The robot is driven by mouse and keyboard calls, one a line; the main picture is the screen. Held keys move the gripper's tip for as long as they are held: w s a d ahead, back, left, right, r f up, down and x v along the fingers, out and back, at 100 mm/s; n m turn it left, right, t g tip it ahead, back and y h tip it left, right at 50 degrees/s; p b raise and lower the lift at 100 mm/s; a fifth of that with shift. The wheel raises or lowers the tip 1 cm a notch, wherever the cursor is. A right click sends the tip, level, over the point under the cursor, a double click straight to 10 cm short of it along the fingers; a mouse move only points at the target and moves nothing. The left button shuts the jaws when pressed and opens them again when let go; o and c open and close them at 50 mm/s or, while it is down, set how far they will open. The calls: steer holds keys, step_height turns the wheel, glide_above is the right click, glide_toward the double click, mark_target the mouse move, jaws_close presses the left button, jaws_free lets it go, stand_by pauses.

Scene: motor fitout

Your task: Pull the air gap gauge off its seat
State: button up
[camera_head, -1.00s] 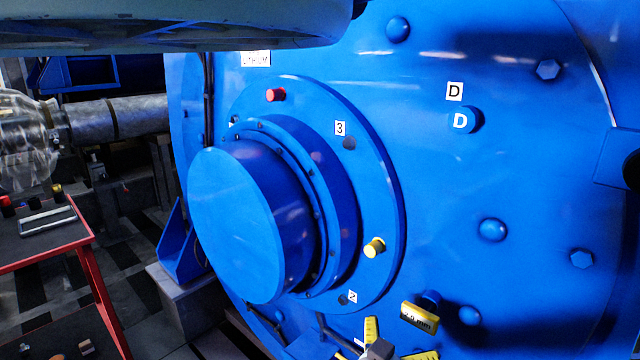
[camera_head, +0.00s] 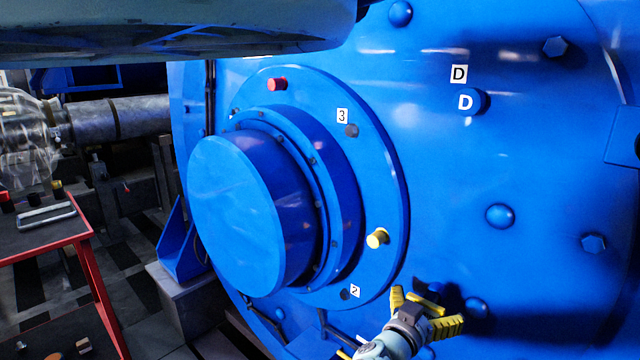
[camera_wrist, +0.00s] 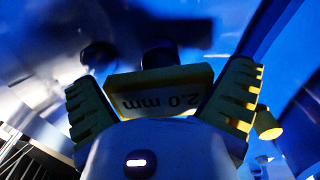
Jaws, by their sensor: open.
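The air gap gauge is a yellow block with a dark face marked "2.0 mm" (camera_wrist: 160,102), upside down in the wrist view. In the head view the gauge (camera_head: 426,302) is at the lower right of the round hub, against the blue motor face, partly hidden by my gripper. My gripper (camera_head: 424,313) has yellow ribbed fingers, spread open. In the wrist view the open fingers (camera_wrist: 163,92) stand on either side of the gauge, with the block between them. A dark round stub (camera_wrist: 158,55) shows behind the gauge. I cannot tell whether either finger touches the block.
The round hub (camera_head: 245,215) juts out left of my gripper. A yellow plug (camera_head: 377,238), a red plug (camera_head: 277,84) and a blue plug marked D (camera_head: 471,101) sit on the motor face. A red-framed table (camera_head: 60,240) stands at the far left.

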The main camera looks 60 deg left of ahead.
steer(key=shift+w+d, duration=0.1)
steer(key=shift+w, duration=0.25)
stand_by(1.1)
steer(key=shift+r, duration=0.1)
steer(key=c, duration=0.9)
steer(key=shift+s, duration=0.15)
steer(key=shift+c, duration=0.3)
steer(key=shift+s+p, duration=0.6)
steer(key=shift+p, duration=0.1)
steer(key=shift+c, duration=0.7)
steer(key=shift+p+v, duration=1.15)
steer(key=shift+v, duration=1.15)
steer(key=shift+s, duration=0.1)
steer(key=shift+s+d+p, duration=0.15)
steer(key=shift+s+p, duration=0.15)
steer(key=shift+s, duration=0.25)
